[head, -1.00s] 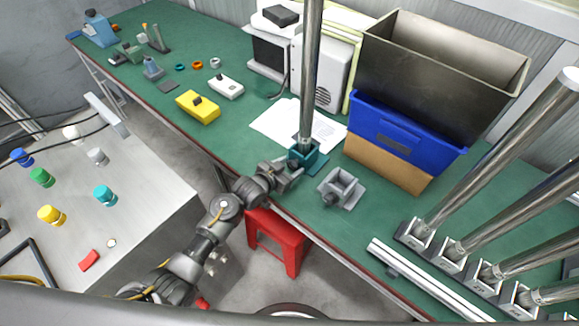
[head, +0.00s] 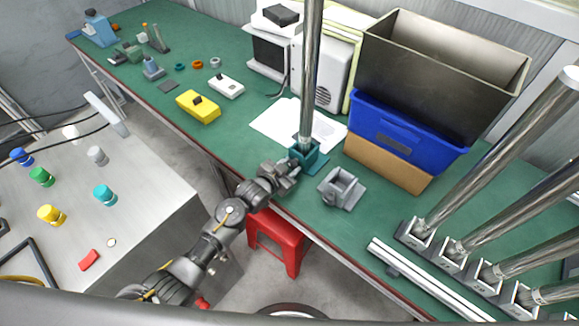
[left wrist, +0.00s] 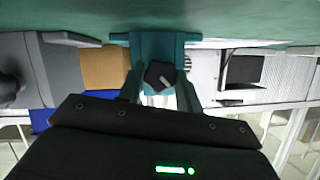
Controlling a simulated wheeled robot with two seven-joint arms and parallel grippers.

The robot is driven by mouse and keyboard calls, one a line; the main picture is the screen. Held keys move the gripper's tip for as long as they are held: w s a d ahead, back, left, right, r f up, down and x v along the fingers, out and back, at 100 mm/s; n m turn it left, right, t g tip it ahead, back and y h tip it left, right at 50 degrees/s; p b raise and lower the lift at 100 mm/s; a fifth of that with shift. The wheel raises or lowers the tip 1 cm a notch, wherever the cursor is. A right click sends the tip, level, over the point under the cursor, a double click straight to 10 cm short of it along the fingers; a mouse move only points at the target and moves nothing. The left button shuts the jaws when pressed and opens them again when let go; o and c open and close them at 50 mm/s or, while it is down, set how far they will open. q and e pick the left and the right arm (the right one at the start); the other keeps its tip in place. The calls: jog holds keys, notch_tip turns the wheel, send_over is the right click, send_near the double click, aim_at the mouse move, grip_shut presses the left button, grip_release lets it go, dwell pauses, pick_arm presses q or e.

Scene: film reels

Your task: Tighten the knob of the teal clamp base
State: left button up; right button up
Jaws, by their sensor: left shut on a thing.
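The teal clamp base (head: 313,161) stands on the green bench near its front edge, with a tall metal pole (head: 311,70) upright in it. In the left wrist view, which looks upside down, the teal base (left wrist: 157,45) fills the upper middle. Its dark knob (left wrist: 160,75) faces the camera, between the two fingers. My left gripper (head: 288,170) reaches the front side of the base and is shut on the knob. The head view hides the knob behind the gripper. My right gripper is not in view.
A grey clamp base (head: 341,188) stands empty just right of my gripper. A white sheet (head: 272,122) lies behind the teal base. A blue bin (head: 405,135) is at the back right. A red stool (head: 278,243) stands below the bench edge.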

pick_arm(q)
jog(key=shift+s+d+f+m+t+y, duration=0.1)
jog(key=shift+m+t+y, duration=0.3)
jog(key=shift+m, duration=0.35)
jog(key=shift+d+m+t+y, duration=0.1)
jog(key=shift+m+t+y, duration=0.25)
jog(key=shift+m, duration=0.4)
jog(key=o, duration=1)
jog(key=shift+a, duration=0.1)
jog(key=b+v, duration=0.1)
jog(key=v, duration=1)
jog(key=shift+f, duration=0.1)
